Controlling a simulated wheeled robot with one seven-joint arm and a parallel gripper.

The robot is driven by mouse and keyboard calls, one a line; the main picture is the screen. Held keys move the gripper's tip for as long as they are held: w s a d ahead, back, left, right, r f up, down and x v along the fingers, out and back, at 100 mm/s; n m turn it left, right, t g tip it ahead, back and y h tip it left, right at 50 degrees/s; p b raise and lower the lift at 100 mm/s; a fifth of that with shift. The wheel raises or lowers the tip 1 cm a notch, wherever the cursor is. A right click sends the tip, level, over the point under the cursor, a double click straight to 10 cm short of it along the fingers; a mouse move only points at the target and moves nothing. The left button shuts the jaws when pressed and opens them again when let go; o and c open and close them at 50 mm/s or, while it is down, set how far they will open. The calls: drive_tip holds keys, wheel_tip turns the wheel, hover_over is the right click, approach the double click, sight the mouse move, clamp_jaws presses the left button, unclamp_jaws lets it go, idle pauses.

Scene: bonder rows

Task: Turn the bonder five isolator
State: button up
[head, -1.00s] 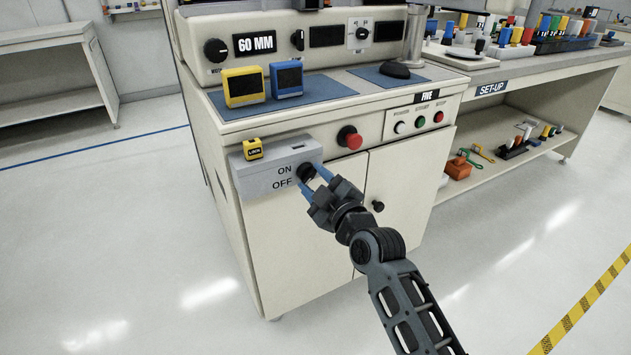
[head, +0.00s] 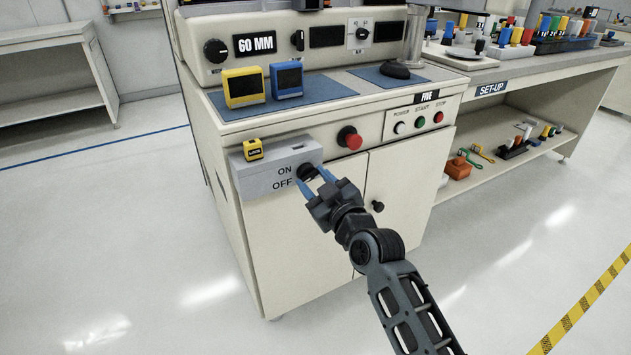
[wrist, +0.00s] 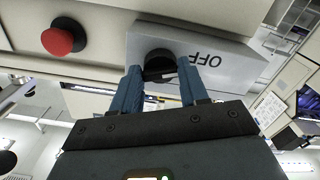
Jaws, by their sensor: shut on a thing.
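The isolator is a grey box (head: 262,182) on the front of the bonder labelled FIVE (head: 427,96), marked ON and OFF, with a black rotary knob (head: 306,171) at its right end. My gripper (head: 312,178) has its blue fingers on either side of the knob, shut on it. In the wrist view the fingers (wrist: 160,88) close around the black knob (wrist: 159,62), beside the upside-down word OFF. The fingers partly hide the knob, so its exact pointing is hard to tell.
A yellow lock block (head: 253,150) sits on top of the isolator box. A red push button (head: 350,138) is just above and right of the knob. A black door knob (head: 378,206) is right of my gripper. The floor in front is clear.

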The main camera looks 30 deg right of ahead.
drive_tip(key=m, duration=0.3)
drive_tip(key=shift+a+m+p, duration=0.1)
drive_tip(key=shift+m+p, duration=0.3)
drive_tip(key=m+p, duration=0.1)
drive_tip(key=m, duration=0.2)
drive_tip(key=shift+r+m, duration=0.1)
drive_tip(key=shift+m, duration=0.2)
drive_tip(key=m+p, duration=0.1)
drive_tip(key=m, duration=0.4)
drive_tip(key=shift+m+p, duration=0.4)
drive_tip(key=o, duration=1.1)
drive_tip(key=shift+c, duration=0.2)
drive_tip(key=s, duration=0.7)
drive_tip(key=shift+s, duration=0.4)
